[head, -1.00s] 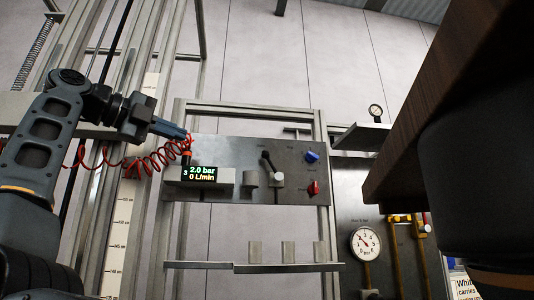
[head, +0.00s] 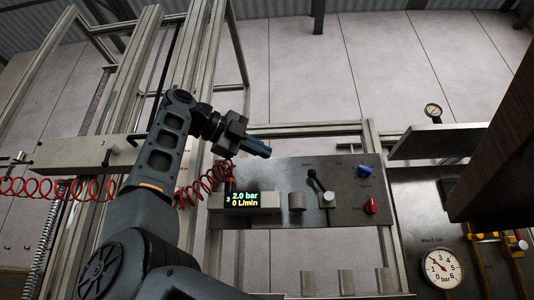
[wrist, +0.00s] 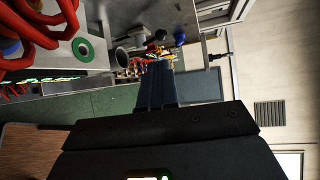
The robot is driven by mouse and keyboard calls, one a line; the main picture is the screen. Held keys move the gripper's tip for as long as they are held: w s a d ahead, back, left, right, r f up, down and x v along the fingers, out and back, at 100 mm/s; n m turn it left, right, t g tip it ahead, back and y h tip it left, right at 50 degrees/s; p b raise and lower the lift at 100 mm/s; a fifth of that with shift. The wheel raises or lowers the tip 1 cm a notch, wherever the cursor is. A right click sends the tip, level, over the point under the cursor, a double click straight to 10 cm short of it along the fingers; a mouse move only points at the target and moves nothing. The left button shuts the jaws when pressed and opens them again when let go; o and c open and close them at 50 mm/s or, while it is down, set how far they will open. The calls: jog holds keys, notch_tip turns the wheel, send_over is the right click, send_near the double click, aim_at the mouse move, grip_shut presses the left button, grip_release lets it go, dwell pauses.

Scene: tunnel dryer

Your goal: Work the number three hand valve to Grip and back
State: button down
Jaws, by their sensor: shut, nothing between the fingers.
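The grey panel (head: 285,215) in the head view carries a black lever (head: 319,186) on a light pivot block, tilted up and left; its small labels are unreadable. A display (head: 242,199) at the panel's left reads 3, 2.0 bar, 0 L/min. A grey box on the left beam (head: 75,150) bears a 3 and a dark lever (head: 107,157) hanging down. I cannot tell which lever is the number three valve. My gripper (head: 268,152) is shut and empty, over the panel's upper left edge, apart from both levers. Its blue fingers (wrist: 156,85) show in the wrist view.
A blue knob (head: 365,171) and a red knob (head: 370,206) sit right of the panel lever. A coiled red hose (head: 203,184) hangs beside my gripper and crowds the wrist view's upper left. A shelf (head: 437,141) and a dark wooden slab (head: 495,165) stand at the right.

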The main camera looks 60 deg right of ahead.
aim_at(309, 172)
jog(key=p+x, duration=0.2)
jog(key=x, duration=0.9)
jog(key=shift+s+d, duration=0.2)
jog(key=shift+d, duration=0.1)
jog(key=shift+s, duration=0.2)
